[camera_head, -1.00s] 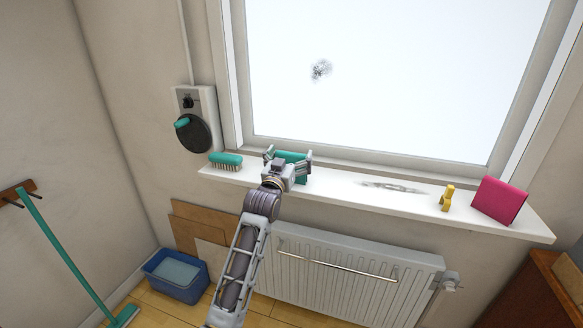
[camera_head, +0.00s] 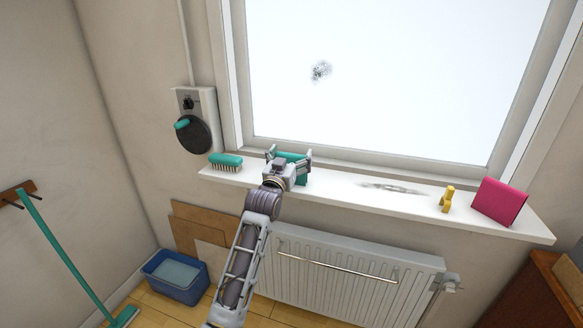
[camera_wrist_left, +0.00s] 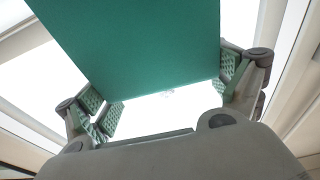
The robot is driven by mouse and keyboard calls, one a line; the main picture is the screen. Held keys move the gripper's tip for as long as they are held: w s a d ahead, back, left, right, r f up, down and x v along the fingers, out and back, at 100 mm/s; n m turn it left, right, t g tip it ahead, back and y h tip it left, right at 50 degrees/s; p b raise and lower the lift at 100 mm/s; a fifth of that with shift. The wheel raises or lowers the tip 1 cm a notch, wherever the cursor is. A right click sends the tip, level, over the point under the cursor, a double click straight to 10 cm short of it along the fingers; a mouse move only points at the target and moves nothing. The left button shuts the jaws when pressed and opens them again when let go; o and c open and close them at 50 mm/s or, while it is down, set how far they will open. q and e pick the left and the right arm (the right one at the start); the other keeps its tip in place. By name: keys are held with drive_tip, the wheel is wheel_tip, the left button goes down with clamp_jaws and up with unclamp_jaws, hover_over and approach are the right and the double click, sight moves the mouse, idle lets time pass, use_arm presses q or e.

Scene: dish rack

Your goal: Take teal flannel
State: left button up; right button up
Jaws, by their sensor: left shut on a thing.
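The teal flannel (camera_head: 291,156) is at the windowsill, partly hidden behind my left gripper (camera_head: 289,160) in the head view. In the left wrist view the flannel (camera_wrist_left: 140,45) is a flat teal sheet between the two fingers of my left gripper (camera_wrist_left: 165,90). The gripper is shut on it, with a finger pad at each side edge. Whether the flannel's lower edge touches the sill is hidden. My right gripper is not in view.
The white windowsill (camera_head: 335,194) holds a teal brush (camera_head: 226,161) at left, a yellow object (camera_head: 447,198) and a pink cloth (camera_head: 499,201) at right. A grey smudge (camera_head: 390,188) marks the sill. A radiator (camera_head: 345,270) is below. A blue bucket (camera_head: 176,290) stands on the floor.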

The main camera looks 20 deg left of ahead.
use_arm(q)
drive_tip(key=shift+r, duration=0.25)
wheel_tip(320, 180, up, 6)
drive_tip(key=shift+r+p, duration=0.1)
drive_tip(key=shift+p, duration=0.2)
drive_tip(key=shift+r, duration=1.7)
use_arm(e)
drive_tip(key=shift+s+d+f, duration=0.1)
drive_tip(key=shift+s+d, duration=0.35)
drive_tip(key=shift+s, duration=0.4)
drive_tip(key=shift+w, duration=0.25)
